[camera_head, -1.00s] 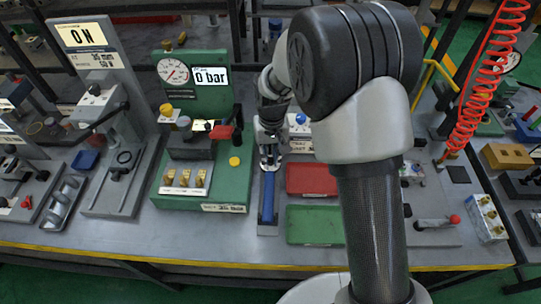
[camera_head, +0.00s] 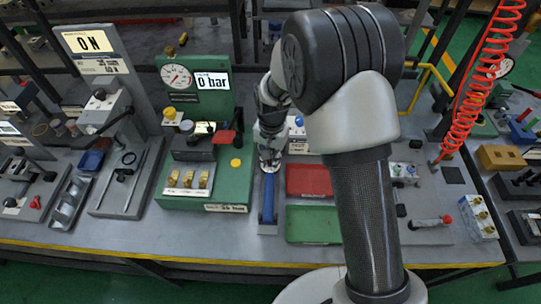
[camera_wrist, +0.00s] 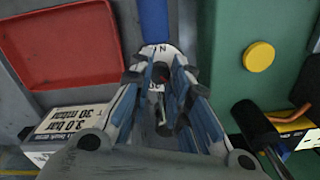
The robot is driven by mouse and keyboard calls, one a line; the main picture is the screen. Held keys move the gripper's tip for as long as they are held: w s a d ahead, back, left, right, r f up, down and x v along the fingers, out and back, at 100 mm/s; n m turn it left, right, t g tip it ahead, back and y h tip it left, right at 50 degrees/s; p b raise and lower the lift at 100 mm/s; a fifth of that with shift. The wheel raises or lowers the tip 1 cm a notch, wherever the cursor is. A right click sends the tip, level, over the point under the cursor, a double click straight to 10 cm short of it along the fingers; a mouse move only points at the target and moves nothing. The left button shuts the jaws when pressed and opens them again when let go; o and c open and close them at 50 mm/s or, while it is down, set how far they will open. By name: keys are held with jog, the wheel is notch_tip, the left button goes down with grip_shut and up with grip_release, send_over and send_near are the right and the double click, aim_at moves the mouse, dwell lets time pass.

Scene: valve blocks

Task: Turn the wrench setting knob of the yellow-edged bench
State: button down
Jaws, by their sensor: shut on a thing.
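The blue torque wrench (camera_head: 268,200) lies on a grey holder on the yellow-edged bench (camera_head: 150,254), between the green test block and the trays. Its blue handle (camera_wrist: 154,20) shows at the top of the wrist view. My gripper (camera_head: 269,163) points down at the wrench's far end. In the wrist view my gripper (camera_wrist: 162,105) has its blue-and-white fingers on either side of a small dark knob (camera_wrist: 160,74), shut on it. A pale plate with printed marks shows around the knob. The finger contact itself is partly hidden.
The green block (camera_head: 205,195) with its gauge and brass fittings stands close left. A red tray (camera_head: 309,180) and a green tray (camera_head: 313,224) lie right. A labelled block (camera_wrist: 75,130) and a dark handle (camera_wrist: 255,122) flank the gripper closely.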

jog(key=shift+m, duration=0.5)
jog(key=c, duration=1.5)
grip_release()
jog(key=shift+o, duration=0.2)
jog(key=shift+r, duration=0.1)
notch_tip(320, 180, up, 12)
jog(key=shift+d, duration=0.1)
